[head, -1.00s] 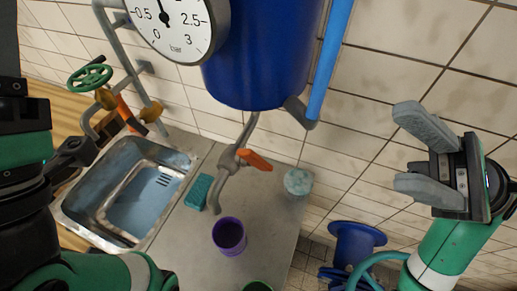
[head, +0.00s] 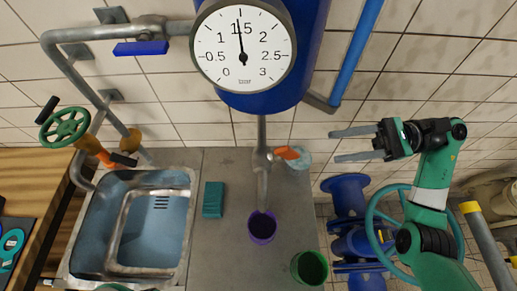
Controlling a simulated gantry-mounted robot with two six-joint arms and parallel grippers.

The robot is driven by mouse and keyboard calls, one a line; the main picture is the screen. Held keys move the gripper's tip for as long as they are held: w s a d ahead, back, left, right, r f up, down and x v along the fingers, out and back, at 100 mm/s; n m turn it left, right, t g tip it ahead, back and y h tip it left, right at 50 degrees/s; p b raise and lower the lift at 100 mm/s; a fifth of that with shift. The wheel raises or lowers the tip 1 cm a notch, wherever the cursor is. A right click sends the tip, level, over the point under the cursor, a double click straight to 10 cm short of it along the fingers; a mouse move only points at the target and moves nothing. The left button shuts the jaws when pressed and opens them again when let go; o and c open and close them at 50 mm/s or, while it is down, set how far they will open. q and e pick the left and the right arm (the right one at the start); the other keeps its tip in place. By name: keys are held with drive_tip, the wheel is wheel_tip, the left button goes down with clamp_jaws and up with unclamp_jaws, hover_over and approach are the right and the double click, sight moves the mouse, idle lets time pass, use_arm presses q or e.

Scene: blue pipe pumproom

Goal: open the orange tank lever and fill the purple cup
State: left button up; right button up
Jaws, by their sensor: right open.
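The orange lever (head: 288,153) sits on the tap (head: 262,160) under the blue tank (head: 258,98) and points right, across the pipe. The tap's spout runs down, and its end shows over the purple cup (head: 262,228). The cup stands upright on the grey counter; whether it holds any liquid is hard to tell. My right gripper (head: 336,146) is open and empty to the right of the lever, its fingers pointing left, with a clear gap between. My left gripper is out of view.
A green cup (head: 309,267) stands right of the purple one. A glass jar (head: 301,160) is close behind the lever. A teal sponge (head: 213,199) lies by the steel sink (head: 85,230). Blue pipework (head: 348,195) stands beyond the counter's right edge. A gauge (head: 243,45) hangs before the tank.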

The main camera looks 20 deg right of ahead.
sight(295, 152)
drive_tip(key=a, duration=0.3)
drive_tip(key=w+a+p, duration=0.1)
drive_tip(key=a, duration=0.3)
drive_tip(key=w+a, duration=0.1)
drive_tip(key=a, duration=0.2)
drive_tip(key=shift+a+p, duration=0.3)
drive_tip(key=shift+p, duration=0.05)
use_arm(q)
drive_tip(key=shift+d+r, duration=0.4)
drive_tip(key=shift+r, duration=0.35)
use_arm(e)
drive_tip(key=shift+c, duration=0.2)
clamp_jaws()
